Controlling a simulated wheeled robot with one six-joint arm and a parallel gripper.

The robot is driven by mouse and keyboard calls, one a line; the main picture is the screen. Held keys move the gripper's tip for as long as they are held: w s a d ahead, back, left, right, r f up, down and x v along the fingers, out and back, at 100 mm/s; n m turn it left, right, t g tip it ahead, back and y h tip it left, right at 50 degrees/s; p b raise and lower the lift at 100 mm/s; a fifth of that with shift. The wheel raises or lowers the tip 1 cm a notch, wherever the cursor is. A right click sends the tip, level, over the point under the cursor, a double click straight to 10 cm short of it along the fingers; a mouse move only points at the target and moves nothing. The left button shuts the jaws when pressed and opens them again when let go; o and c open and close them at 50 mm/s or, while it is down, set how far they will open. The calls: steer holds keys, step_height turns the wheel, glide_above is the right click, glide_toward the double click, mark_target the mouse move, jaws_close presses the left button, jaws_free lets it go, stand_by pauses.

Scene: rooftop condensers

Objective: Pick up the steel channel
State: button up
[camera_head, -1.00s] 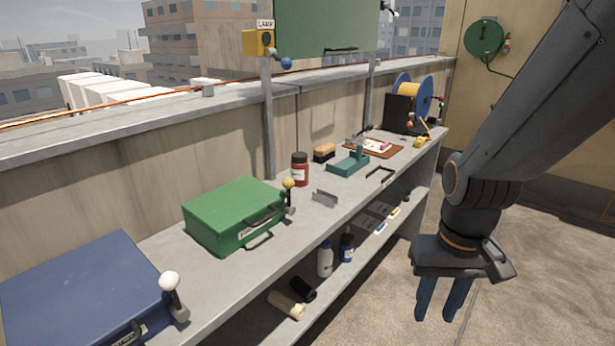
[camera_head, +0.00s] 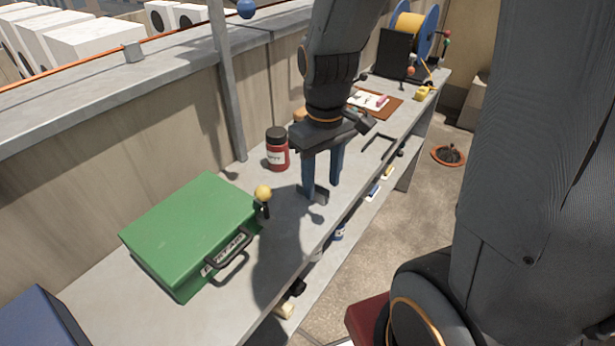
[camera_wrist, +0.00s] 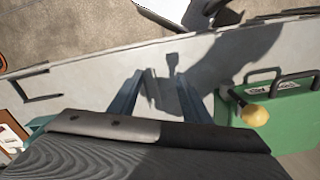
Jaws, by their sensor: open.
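The steel channel (camera_head: 319,196) is a small grey folded metal piece on the grey bench top, just right of the green case. My gripper (camera_head: 322,188) is open and points down at it, with its two blue fingers low over the bench around the channel. In the wrist view the channel (camera_wrist: 158,92) shows faintly as a pale shape between the fingers (camera_wrist: 156,76). The fingers hide part of it in the head view. I cannot tell whether they touch it.
A green case (camera_head: 190,228) with a yellow-knobbed lever (camera_head: 263,194) stands near on the left. A red jar (camera_head: 277,152) stands behind. A dark bracket (camera_head: 380,146) lies to the right. A blue case (camera_head: 38,322) is at lower left.

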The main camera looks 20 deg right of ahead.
mark_target(322, 194)
steer(key=w+r+n+p, duration=0.1)
steer(key=w, duration=0.1)
steer(key=w+r+n+p, duration=0.2)
steer(key=shift+a+n, duration=0.15)
steer(key=shift+n, duration=0.15)
steer(key=shift+w, duration=0.15)
steer(key=shift+w+a+f+p, duration=0.1)
steer(key=shift+f+p, duration=0.2)
steer(key=shift+f, duration=1)
steer(key=shift+w+d+f+p, duration=0.15)
steer(key=shift+f+p, duration=0.2)
steer(key=shift+f, duration=1)
steer(key=shift+w+a+f+p, duration=0.15)
steer(key=shift+f+p, duration=0.15)
steer(key=shift+f, duration=1)
jaws_close()
